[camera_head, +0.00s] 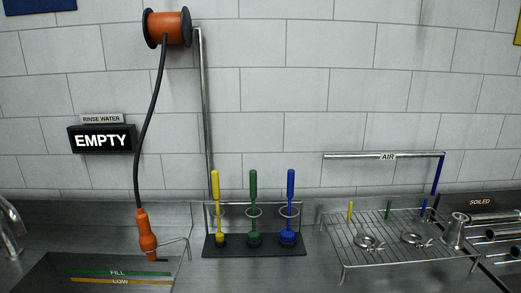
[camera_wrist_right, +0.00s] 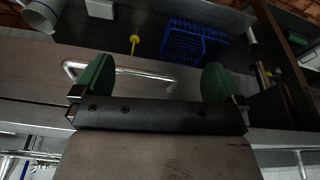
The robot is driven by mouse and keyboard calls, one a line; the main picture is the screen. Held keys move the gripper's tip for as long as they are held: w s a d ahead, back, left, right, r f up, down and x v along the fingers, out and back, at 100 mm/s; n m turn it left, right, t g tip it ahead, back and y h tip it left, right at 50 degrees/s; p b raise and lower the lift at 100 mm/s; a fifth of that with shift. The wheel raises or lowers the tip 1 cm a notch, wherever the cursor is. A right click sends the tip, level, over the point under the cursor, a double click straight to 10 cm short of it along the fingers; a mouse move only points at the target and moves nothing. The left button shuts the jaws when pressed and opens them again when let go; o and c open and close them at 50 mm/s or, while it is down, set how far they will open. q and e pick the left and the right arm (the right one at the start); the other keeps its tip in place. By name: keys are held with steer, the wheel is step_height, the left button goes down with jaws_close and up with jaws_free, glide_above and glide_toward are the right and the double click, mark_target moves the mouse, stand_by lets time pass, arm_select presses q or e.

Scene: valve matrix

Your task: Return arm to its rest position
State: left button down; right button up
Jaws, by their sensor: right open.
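My right gripper (camera_wrist_right: 157,84) shows in the right wrist view. Its two green-padded fingers are wide apart with nothing held between them. Behind them a pale bar handle (camera_wrist_right: 125,73) runs across the front of a dark cabinet or counter; I cannot tell how far it is from the fingers. Neither arm nor gripper shows in the head view. My left gripper is in no view.
In the head view, a rack (camera_head: 270,250) holds yellow, green and blue brushes. A wire rack (camera_head: 385,256) with metal parts stands to the right. An orange sprayer (camera_head: 147,232) hangs left below its reel (camera_head: 167,28). A blue basket (camera_wrist_right: 192,42) shows in the wrist view.

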step_height(320, 180, down, 14)
steer(key=s, duration=0.1)
steer(key=s+d+f+g, duration=0.2)
steer(key=s+d+f, duration=0.1)
steer(key=s+f, duration=1.4)
step_height(320, 180, down, 4)
steer(key=shift+s+r, duration=0.2)
steer(key=shift+s, duration=0.15)
